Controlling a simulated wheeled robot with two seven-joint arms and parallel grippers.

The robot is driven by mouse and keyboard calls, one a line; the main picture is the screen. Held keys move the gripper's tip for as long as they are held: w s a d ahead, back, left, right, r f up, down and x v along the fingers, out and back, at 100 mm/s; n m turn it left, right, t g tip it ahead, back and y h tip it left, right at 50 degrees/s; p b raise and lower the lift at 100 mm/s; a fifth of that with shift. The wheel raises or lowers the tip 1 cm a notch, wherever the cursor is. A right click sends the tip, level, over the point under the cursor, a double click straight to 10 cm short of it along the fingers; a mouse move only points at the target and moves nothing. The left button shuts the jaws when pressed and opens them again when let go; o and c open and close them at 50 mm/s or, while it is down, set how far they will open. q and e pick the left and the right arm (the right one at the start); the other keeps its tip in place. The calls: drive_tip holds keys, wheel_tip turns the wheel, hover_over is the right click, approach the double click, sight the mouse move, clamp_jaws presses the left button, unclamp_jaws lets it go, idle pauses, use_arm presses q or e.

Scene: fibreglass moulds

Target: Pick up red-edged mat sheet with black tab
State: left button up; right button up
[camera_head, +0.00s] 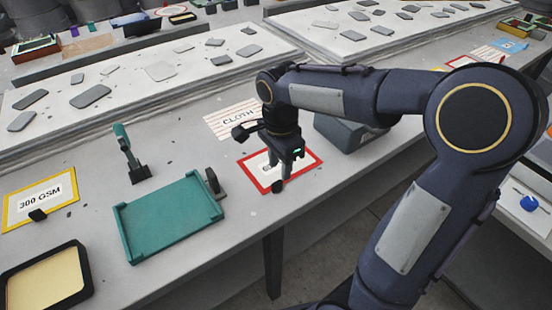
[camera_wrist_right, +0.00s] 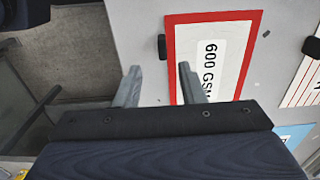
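The red-edged mat sheet (camera_head: 313,158) lies flat near the front edge of the bench, with a white label that reads "600 GSM" in the right wrist view (camera_wrist_right: 234,62). Its black tab (camera_head: 277,187) stands at the sheet's front edge; in the right wrist view the tab (camera_wrist_right: 162,47) shows ahead of the gap between my fingertips. My right gripper (camera_head: 286,170) is over the sheet, partly covering its label. In the right wrist view the gripper (camera_wrist_right: 160,76) is open with nothing between its fingers. My left gripper is not in view.
The striped "CLOTH" sheet (camera_head: 228,121) lies behind my gripper. A grey block (camera_head: 345,132) stands to the right. A yellow-edged "300 GSM" sheet (camera_head: 40,200) lies far left.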

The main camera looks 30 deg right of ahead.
sight(276, 183)
drive_tip(key=f, duration=0.7)
drive_tip(key=shift+w+a+b, duration=0.15)
drive_tip(key=shift+a+b, duration=0.2)
drive_tip(key=shift+r, duration=0.1)
clamp_jaws()
